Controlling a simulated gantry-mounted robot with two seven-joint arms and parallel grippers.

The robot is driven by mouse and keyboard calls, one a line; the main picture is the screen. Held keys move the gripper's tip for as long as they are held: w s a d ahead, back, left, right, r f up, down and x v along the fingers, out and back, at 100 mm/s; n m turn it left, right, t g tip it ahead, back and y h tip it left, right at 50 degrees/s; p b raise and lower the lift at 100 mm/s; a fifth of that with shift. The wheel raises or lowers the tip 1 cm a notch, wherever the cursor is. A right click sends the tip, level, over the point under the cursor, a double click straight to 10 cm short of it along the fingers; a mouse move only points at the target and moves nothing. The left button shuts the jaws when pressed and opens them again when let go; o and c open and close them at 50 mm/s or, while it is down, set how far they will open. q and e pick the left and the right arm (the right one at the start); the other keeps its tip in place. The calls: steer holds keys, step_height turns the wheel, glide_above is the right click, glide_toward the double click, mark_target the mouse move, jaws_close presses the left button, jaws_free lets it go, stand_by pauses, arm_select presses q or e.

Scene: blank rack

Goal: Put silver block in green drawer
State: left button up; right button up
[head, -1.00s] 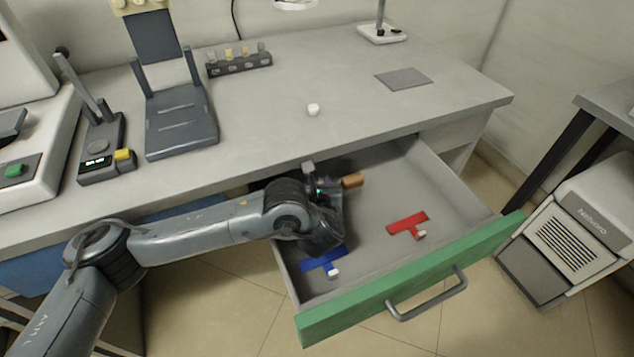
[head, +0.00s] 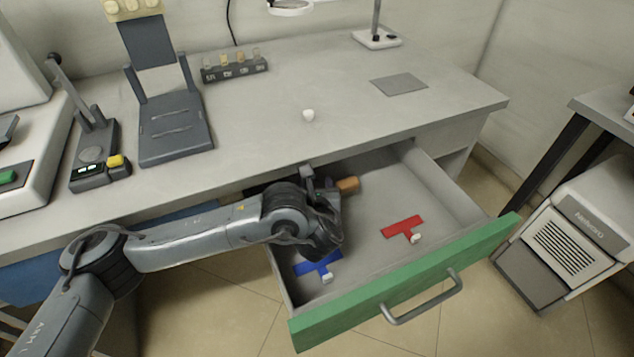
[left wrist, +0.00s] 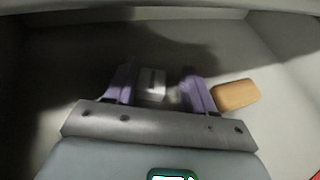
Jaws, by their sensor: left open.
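The green-fronted drawer (head: 430,275) is pulled open under the desk. My left gripper (head: 325,190) is low inside it, toward its back left. In the left wrist view my left gripper (left wrist: 155,88) is open, with its purple fingers apart. A small silver-white block (left wrist: 152,82) shows between the fingers, with a gap to the right finger; I cannot tell if it touches the left one. In the head view this block is hidden by my arm. My right gripper is not in view.
A tan block (head: 348,184) lies in the drawer, right of my fingers in the left wrist view (left wrist: 235,95). A blue T-shaped piece (head: 317,264) and a red one (head: 402,226) lie there with small white pieces.

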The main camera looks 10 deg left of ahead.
arm_select(q)
steer(key=shift+s+a+f, duration=0.1)
steer(key=shift+a+f, duration=0.1)
steer(key=shift+f, duration=0.55)
steer(key=shift+r+p, duration=0.45)
steer(key=p+v, duration=0.5)
steer(key=v, duration=0.1)
steer(key=shift+s+r+p, duration=0.15)
steer(key=shift+r+p, duration=0.25)
steer(key=shift+r, duration=0.05)
steer(key=shift+s+d+r+p, duration=0.25)
steer(key=shift+s+p, duration=0.2)
steer(key=shift+p, duration=0.05)
steer(key=shift+s, duration=0.45)
steer(key=shift+w, duration=0.1)
steer(key=shift+r, duration=0.15)
